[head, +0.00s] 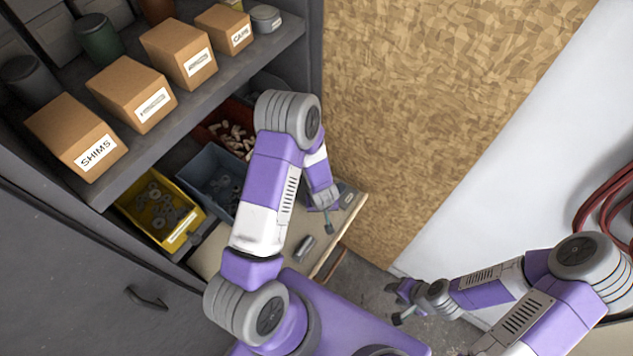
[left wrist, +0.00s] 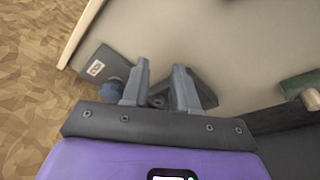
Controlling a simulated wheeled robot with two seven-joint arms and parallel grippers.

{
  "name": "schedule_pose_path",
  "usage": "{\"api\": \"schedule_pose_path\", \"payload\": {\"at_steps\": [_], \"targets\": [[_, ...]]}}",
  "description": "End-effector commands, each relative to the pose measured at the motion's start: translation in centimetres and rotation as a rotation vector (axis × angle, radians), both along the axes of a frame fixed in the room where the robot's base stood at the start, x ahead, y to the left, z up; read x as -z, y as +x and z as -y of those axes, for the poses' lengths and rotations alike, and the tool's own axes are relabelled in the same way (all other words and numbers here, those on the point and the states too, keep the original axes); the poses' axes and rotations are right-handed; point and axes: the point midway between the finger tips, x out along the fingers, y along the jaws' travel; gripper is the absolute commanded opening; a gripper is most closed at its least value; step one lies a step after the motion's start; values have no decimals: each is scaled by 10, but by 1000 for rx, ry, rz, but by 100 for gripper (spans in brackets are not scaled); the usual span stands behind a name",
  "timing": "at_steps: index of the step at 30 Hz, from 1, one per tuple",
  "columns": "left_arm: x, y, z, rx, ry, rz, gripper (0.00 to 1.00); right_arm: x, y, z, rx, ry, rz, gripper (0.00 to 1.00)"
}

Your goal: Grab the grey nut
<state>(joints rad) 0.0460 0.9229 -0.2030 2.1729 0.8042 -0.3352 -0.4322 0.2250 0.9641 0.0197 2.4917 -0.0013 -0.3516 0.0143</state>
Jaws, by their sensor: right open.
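My left gripper (head: 328,222) is low over a beige work board (head: 215,258), near its right end. In the left wrist view its two fingers (left wrist: 161,88) stand apart with a narrow gap. A dark grey piece (left wrist: 158,98), perhaps the grey nut, shows between them, partly hidden. Whether the fingers touch it I cannot tell. My right gripper (head: 401,302) is open and empty, low over the floor, away from the board.
A yellow bin (head: 165,222) of grey rings, a blue-grey bin (head: 203,172) and a red bin (head: 207,127) stand under a shelf with cardboard boxes (head: 78,138). A grey cylinder (head: 304,248) lies on the board. A dark labelled block (left wrist: 97,68) is beside my left fingers.

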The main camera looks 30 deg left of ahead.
Motion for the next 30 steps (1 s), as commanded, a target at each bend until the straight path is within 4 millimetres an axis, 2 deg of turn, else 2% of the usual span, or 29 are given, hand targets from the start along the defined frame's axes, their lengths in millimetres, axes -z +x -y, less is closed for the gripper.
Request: {"api": "schedule_pose_path", "payload": {"at_steps": [1, 4, 7, 11, 20, 27, 30], "targets": [[-7, 19, -13, -48, 35, 27, 28, 0, 0, 0, 0, 0, 0, 42], [-20, 43, -33, -129, 83, 62, 28, 0, 0, 0, 0, 0, 1, 42], [-30, 59, -46, -188, 109, 88, 28, 0, 0, 0, 0, 0, 1, 42], [-36, 70, -54, -229, 122, 104, 28, 1, 0, 0, 0, 0, 1, 42], [-7, 79, -64, -239, 123, 105, 28, 13, 1, 0, 0, 0, 1, 42], [26, 88, -73, -239, 123, 104, 28, 24, 0, 0, 0, 0, 1, 42], [31, 90, -75, -239, 124, 106, 28, 25, 0, 0, 0, 0, 1, 42]]}}
